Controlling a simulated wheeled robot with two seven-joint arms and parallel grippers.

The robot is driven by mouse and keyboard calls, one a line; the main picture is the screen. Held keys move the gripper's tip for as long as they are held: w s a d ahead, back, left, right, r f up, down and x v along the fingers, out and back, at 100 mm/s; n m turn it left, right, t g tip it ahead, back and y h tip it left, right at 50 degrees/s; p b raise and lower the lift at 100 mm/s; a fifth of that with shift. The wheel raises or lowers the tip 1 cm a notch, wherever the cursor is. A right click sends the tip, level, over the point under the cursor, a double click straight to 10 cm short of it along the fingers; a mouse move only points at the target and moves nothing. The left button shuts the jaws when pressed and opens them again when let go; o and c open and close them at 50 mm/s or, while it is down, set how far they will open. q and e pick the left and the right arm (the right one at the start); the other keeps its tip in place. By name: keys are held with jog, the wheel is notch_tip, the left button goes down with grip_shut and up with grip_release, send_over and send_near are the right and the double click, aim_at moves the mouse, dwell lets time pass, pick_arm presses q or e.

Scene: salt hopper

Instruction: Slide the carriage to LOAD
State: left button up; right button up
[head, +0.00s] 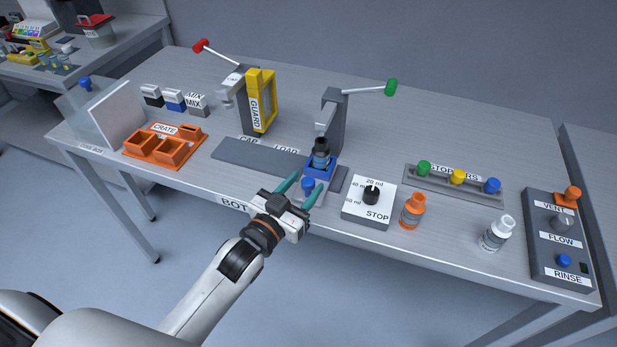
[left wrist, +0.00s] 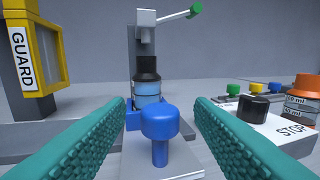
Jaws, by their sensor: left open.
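The carriage is a blue holder (head: 318,172) at the right end of the grey rail (head: 245,156), under the green-handled press. A dark-capped bottle (head: 321,152) with a blue band stands upright in it; this bottle also shows in the left wrist view (left wrist: 147,82). A blue knob (head: 307,184) stands on the carriage's near side, large in the left wrist view (left wrist: 160,124). The LOAD label (head: 287,149) is on the rail, left of the carriage. My left gripper (head: 309,180) is open, its teal fingers on either side of the knob with gaps visible.
The yellow guard (head: 261,100) stands behind the rail. The green-handled press (head: 331,115) rises behind the carriage. A white dosing box (head: 368,208) and an orange bottle (head: 412,212) stand to the right. An orange crate (head: 160,148) is at the left.

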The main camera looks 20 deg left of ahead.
aim_at(316, 173)
pick_arm(q)
jog(key=shift+x, duration=1.3)
grip_shut()
